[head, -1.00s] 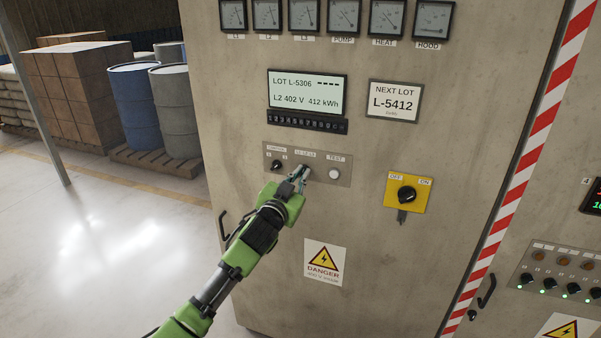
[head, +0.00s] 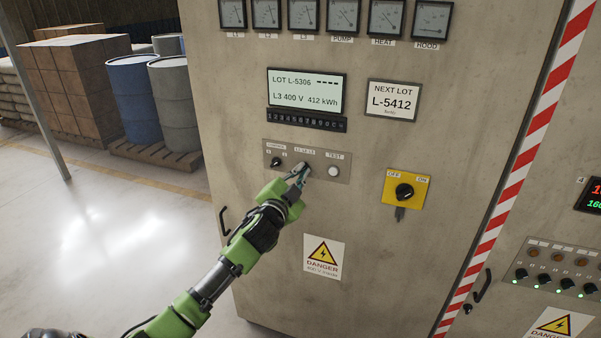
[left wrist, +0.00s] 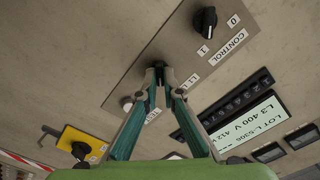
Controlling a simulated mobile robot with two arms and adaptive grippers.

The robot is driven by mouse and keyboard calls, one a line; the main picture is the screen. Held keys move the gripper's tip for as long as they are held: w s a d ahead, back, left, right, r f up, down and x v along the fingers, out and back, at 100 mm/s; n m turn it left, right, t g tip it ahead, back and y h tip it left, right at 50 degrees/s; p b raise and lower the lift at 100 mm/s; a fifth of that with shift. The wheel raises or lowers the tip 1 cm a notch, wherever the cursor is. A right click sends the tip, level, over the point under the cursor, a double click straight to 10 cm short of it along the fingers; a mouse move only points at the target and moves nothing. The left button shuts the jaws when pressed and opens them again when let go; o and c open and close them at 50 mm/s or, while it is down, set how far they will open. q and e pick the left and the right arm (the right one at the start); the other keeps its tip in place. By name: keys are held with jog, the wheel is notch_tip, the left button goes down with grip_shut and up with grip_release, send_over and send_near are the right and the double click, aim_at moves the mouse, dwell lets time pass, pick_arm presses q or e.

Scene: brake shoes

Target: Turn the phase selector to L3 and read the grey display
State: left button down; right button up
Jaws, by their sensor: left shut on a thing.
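The grey display (head: 305,93) on the cabinet reads "LOT L-5306", "L3 400 V" and "412 kWh"; it also shows at the right of the left wrist view (left wrist: 258,122). My left gripper (head: 301,172) is at the phase selector, under the L1 L2 L3 label on the small control plate (head: 343,158). In the left wrist view its fingertips (left wrist: 158,70) are closed together on the phase selector (left wrist: 157,63), which they mostly hide. My right gripper is not in view.
On the same plate are a black CONTROL knob (head: 276,162) at left and a white TEST button (head: 333,171) at right. A yellow OFF/ON switch (head: 405,190) is lower right. A row of black keys (head: 306,120) lies under the display.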

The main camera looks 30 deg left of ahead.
pick_arm(q)
jog(key=c, duration=2.2)
grip_release()
jog(key=v, duration=1.2)
jog(key=shift+d, duration=0.1)
